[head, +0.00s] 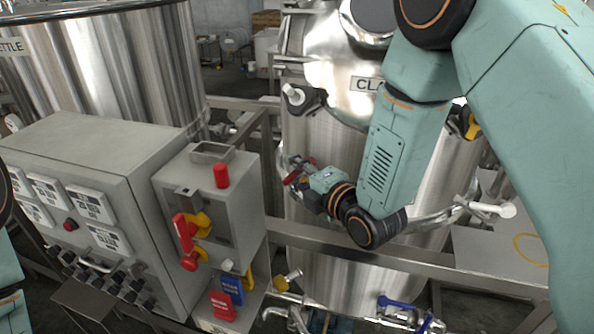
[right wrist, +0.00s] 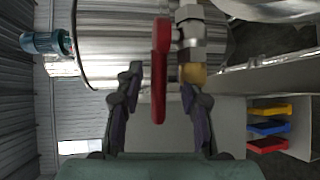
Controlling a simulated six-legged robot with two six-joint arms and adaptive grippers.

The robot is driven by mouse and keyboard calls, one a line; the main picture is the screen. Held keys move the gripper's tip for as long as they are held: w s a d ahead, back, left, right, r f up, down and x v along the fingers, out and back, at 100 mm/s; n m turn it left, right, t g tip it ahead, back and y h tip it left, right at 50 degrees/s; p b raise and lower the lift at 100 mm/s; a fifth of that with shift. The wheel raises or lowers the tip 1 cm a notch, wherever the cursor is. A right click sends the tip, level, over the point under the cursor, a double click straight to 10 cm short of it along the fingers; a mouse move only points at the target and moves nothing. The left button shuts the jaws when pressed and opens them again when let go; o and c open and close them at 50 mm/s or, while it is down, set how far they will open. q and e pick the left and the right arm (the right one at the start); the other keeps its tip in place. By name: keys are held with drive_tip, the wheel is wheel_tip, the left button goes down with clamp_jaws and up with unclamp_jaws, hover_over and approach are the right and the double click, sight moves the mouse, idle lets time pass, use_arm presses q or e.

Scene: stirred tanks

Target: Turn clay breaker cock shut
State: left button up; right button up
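The steel tank (head: 320,140) stands in the middle of the head view, with a label starting "CLA" partly hidden by my right arm. A red cock lever (head: 304,164) is on its left side. My right gripper (head: 299,182) is at this lever. In the right wrist view the red lever (right wrist: 160,65) hangs between the two fingers of my right gripper (right wrist: 160,95), with a gap on each side, so the gripper is open around it. A brass and steel fitting (right wrist: 192,60) is just right of the lever. My left gripper is out of view.
A grey control cabinet (head: 80,150) and a switch box (head: 240,220) with a red-and-yellow handle (head: 186,240) stand at the left. A steel frame rail (head: 420,266) crosses in front of the tank. A blue-handled valve (head: 396,302) is low down.

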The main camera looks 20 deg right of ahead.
drive_tip(key=shift+s+a+r, duration=0.1)
drive_tip(key=shift+s, duration=0.1)
drive_tip(key=shift+w+a, duration=0.1)
drive_tip(key=shift+a, duration=0.2)
drive_tip(key=shift+c, duration=0.9)
drive_tip(key=shift+w+d, duration=0.15)
drive_tip(key=shift+d, duration=0.05)
drive_tip(key=c, duration=0.5)
clamp_jaws()
